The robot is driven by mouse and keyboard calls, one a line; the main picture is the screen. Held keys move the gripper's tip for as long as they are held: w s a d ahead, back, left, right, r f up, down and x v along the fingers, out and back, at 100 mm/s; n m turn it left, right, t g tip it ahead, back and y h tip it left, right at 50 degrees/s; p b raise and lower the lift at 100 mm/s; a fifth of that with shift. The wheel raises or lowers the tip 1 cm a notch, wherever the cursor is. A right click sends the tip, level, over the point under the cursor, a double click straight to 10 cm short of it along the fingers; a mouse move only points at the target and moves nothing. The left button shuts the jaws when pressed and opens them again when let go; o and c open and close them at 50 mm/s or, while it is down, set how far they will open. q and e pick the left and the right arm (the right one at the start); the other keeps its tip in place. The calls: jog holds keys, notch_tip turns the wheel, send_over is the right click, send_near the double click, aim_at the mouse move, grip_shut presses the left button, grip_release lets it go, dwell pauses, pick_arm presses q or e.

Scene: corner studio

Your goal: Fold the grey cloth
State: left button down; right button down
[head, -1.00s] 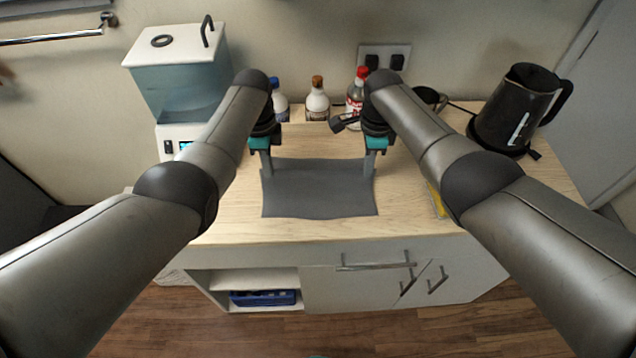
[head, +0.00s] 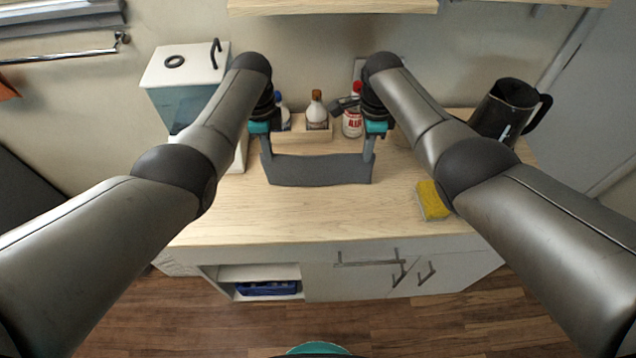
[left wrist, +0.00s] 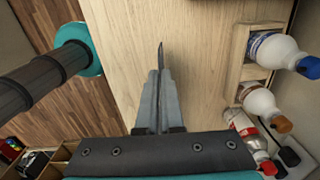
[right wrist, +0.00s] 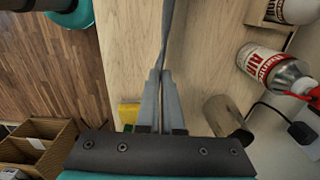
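The grey cloth (head: 318,170) hangs as a short upright band between my two grippers, over the wooden counter. My left gripper (head: 266,155) is shut on its left end, and my right gripper (head: 369,155) is shut on its right end. In the left wrist view the fingers (left wrist: 158,100) are together, with the cloth seen edge-on beyond them. In the right wrist view the fingers (right wrist: 160,97) also pinch the cloth (right wrist: 168,35), a thin grey strip. Whether its lower edge touches the counter, I cannot tell.
A wooden box (head: 290,144) with bottles stands behind the cloth. A red-labelled bottle (head: 352,122) is beside it. A yellow sponge (head: 432,201) lies at right, a black kettle (head: 507,108) stands at back right, a water tank (head: 185,85) at back left. The front counter is clear.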

jog(key=shift+r+p, duration=1.05)
jog(key=shift+r, duration=0.35)
